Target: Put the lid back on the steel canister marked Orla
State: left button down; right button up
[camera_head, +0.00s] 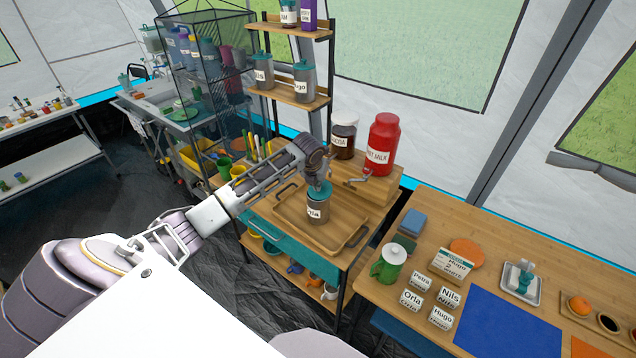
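The steel canister (316,211), with a label partly readable as "rla", stands upright on a wooden tray (287,222) on the middle cart. Its teal lid (319,190) is at the canister's top, right under my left gripper (318,177). I cannot tell whether the lid is fully seated or slightly tilted. My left gripper points down from above, and its fingertips are too small and dark to show whether they are closed on the lid. My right gripper is out of view.
A red milk canister (383,145) and a cocoa jar (343,138) stand on a raised wooden board behind the tray. Other steel canisters (304,81) are on the shelf rack. The right table holds a green jug (388,264), name boxes (411,299) and a blue mat (508,325).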

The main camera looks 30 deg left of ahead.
pick_arm(q)
jog(key=shift+s+a+f, duration=0.1)
jog(key=shift+s+f, duration=0.25)
jog(key=shift+s, duration=0.3)
jog(key=shift+s+a+f, duration=0.1)
jog(key=shift+s+f, duration=0.25)
jog(key=shift+s, duration=0.25)
dwell(0.9)
jog(key=shift+w+a+r, duration=0.1)
jog(key=shift+a+r, duration=0.05)
jog(key=shift+r, duration=0.2)
dwell(0.7)
jog(key=shift+s+a+r, duration=0.15)
jog(key=shift+s+r, duration=0.05)
jog(key=shift+s, duration=0.3)
jog(key=shift+s+a+r, duration=0.15)
jog(key=shift+s+r, duration=0.05)
jog(key=shift+s, duration=0.3)
dwell(1.6)
jog(key=c, duration=2.2)
grip_release()
jog(key=o, duration=0.5)
jog(key=shift+o, duration=0.3)
jog(key=o, duration=0.4)
jog(key=shift+r, duration=0.1)
